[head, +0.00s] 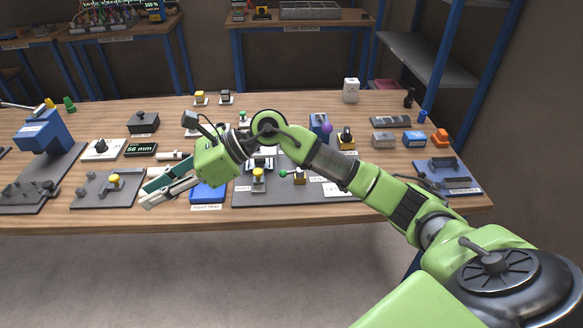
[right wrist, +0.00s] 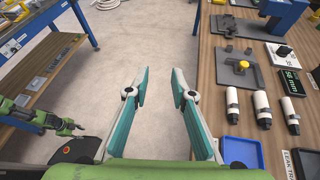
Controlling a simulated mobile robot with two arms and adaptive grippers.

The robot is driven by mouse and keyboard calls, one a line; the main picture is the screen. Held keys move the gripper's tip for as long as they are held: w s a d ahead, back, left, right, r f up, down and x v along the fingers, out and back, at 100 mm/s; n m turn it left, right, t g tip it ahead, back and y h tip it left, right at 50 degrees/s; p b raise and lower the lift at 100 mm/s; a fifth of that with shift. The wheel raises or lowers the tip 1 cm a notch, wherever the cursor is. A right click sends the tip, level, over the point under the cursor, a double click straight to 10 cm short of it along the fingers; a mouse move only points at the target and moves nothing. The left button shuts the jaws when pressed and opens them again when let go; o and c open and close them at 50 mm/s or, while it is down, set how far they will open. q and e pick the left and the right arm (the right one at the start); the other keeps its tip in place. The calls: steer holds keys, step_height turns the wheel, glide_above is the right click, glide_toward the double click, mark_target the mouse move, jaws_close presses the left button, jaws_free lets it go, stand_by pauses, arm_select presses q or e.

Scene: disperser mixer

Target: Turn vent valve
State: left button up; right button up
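In the head view a grey valve plate (head: 270,196) lies at the table's front, partly behind my right arm. On it are a yellow-topped knob (head: 258,174), a green ball (head: 283,174) and a yellow-and-black knob (head: 299,176). A label beside the last knob seems to begin with "VEN", but it is partly covered, so I cannot tell which fitting is the vent valve. My right gripper (head: 147,198) is left of this plate, at the table's front edge, open and empty; its spread fingers show in the right wrist view (right wrist: 161,75). My left gripper (right wrist: 70,127) appears small there, its opening unclear.
A blue tray (head: 208,194) is between my right gripper and the valve plate. White cylinders (right wrist: 262,107) and another plate with a yellow knob (right wrist: 240,68) lie close to the right gripper. The floor (right wrist: 160,35) ahead of its fingers is clear.

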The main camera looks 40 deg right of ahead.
steer(key=w+d+f+n+h, duration=0.1)
steer(key=d+f+h, duration=0.15)
steer(key=d, duration=0.45)
steer(key=w+d+f+n+h, duration=0.1)
steer(key=w+d+h, duration=0.1)
steer(key=d+h, duration=0.3)
steer(key=m+g+h, duration=0.1)
steer(key=g+h, duration=0.1)
steer(key=h, duration=0.4)
glide_toward(292, 172)
steer(key=p+x, duration=0.2)
steer(key=x, duration=0.6)
steer(key=shift+w+d+f+p, duration=0.1)
steer(key=shift+w+p, duration=0.05)
steer(key=shift+p, duration=0.15)
jaws_close()
